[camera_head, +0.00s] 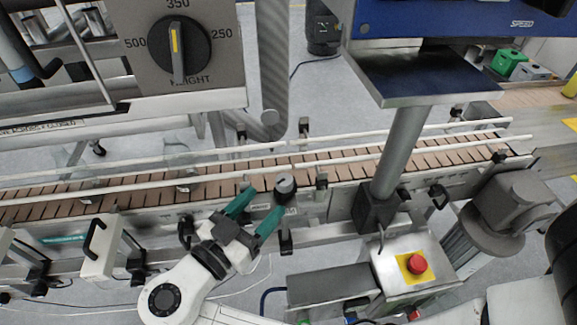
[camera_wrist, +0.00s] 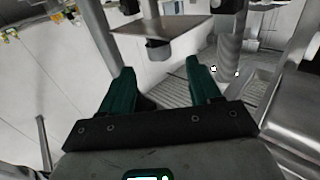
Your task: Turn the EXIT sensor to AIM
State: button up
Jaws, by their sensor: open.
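A small round sensor knob (camera_head: 285,187) with a grey top and dark body sits at the near rail of the conveyor. I take it for the EXIT sensor, but its label and AIM mark are too small to read. My gripper (camera_head: 260,207) has two green fingers, spread apart and empty, pointing up and right toward the knob. I cannot clearly pick out the knob there.
The brown slatted conveyor (camera_head: 225,185) runs across behind my gripper between pale guide rails. A grey post (camera_head: 402,150) stands right of the knob. A red emergency button (camera_head: 417,264) on a box is at lower right. The HEIGHT dial (camera_head: 180,50) is at upper left.

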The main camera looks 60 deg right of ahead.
aim_at(289, 177)
jog(key=d+p, duration=0.2)
jog(key=d, duration=0.7)
jog(key=shift+d, duration=0.4)
jog(key=shift+c, duration=0.3)
jog(key=c, duration=0.9)
